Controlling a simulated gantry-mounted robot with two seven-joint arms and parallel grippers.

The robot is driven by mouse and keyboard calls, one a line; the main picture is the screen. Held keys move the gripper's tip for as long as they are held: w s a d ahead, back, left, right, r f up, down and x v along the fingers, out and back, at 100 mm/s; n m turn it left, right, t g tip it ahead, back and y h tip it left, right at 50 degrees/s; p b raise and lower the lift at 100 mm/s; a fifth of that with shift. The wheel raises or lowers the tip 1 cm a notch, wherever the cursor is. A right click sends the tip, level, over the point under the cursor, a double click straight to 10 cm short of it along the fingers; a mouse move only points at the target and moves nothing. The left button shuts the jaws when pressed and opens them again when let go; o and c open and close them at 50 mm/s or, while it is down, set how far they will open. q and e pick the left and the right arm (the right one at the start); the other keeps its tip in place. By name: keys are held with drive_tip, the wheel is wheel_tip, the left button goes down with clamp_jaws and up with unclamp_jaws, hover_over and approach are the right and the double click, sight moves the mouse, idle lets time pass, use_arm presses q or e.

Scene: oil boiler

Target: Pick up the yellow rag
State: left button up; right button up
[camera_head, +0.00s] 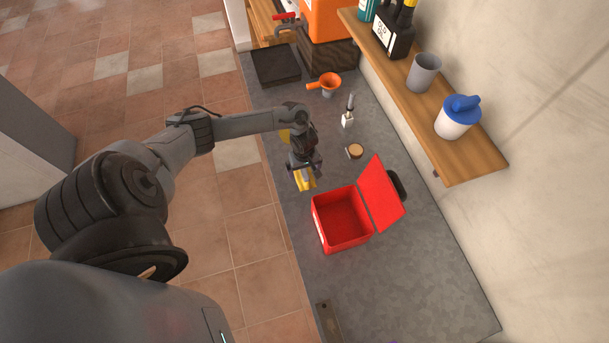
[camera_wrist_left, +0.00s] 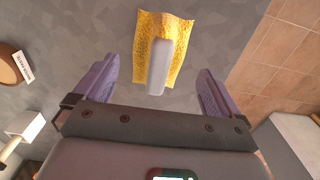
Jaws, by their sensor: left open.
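The yellow rag (camera_head: 306,184) lies near the left edge of the grey countertop, partly hidden by my left gripper (camera_head: 304,174) in the head view. In the left wrist view, the textured rag (camera_wrist_left: 179,38) is spread out ahead of the fingers. My left gripper (camera_wrist_left: 157,82) is open there, with a finger to either side of the rag's near end. A pale grey bar (camera_wrist_left: 158,68) shows in front of the rag between the fingers; I cannot tell whether it touches the rag. No rag is visibly gripped. My right gripper is not in view.
An open red box (camera_head: 342,219) stands close to the gripper, its lid raised. A wooden shelf (camera_head: 470,165) overhangs the right side.

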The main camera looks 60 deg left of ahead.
use_arm(q)
drive_tip(key=shift+w+f, duration=0.1)
drive_tip(key=shift+f, duration=1.35)
drive_tip(key=c, duration=1.1)
